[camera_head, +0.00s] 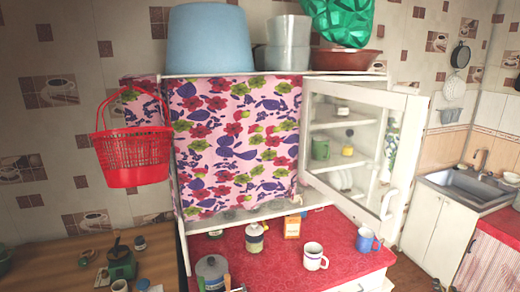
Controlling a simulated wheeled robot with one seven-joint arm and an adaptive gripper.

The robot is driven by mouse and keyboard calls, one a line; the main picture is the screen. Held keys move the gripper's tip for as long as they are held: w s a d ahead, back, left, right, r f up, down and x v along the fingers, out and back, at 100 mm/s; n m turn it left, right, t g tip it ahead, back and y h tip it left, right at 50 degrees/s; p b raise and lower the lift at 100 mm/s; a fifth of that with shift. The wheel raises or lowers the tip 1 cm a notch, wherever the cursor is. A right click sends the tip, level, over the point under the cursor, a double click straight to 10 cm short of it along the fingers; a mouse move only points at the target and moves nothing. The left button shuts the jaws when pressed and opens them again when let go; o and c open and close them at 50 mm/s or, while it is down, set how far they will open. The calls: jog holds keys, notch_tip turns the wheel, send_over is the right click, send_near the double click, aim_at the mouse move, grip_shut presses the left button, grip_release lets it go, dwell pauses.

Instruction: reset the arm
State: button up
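Neither my arm nor my gripper shows in the head view, so its pose and whether it is open or shut cannot be seen. The view looks onto a white cabinet (238,213) with a red patterned counter (270,262). Its glass door (398,175) on the right stands open, and a floral curtain (238,140) hangs over its left part.
A red basket (133,158) hangs left. A wooden table (60,265) is lower left; a sink (468,184) is right.

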jog(key=s+a+f+g+y+b, duration=0.2)
jog(key=s+a+f+g+y, duration=0.25)
jog(key=f, duration=0.55)
jog(key=a+f+n+y+b, duration=0.1)
jog(key=a+f+n+b, duration=0.1)
jog(key=a, duration=0.5)
jog(key=s+a+f+n+g+y+b, duration=0.1)
jog(key=a+f+n, duration=0.1)
jog(key=a, duration=0.6)
jog(key=shift+s+f+y+b, duration=0.25)
jog(key=shift+f+y+b, duration=0.1)
jog(key=shift+d, duration=0.15)
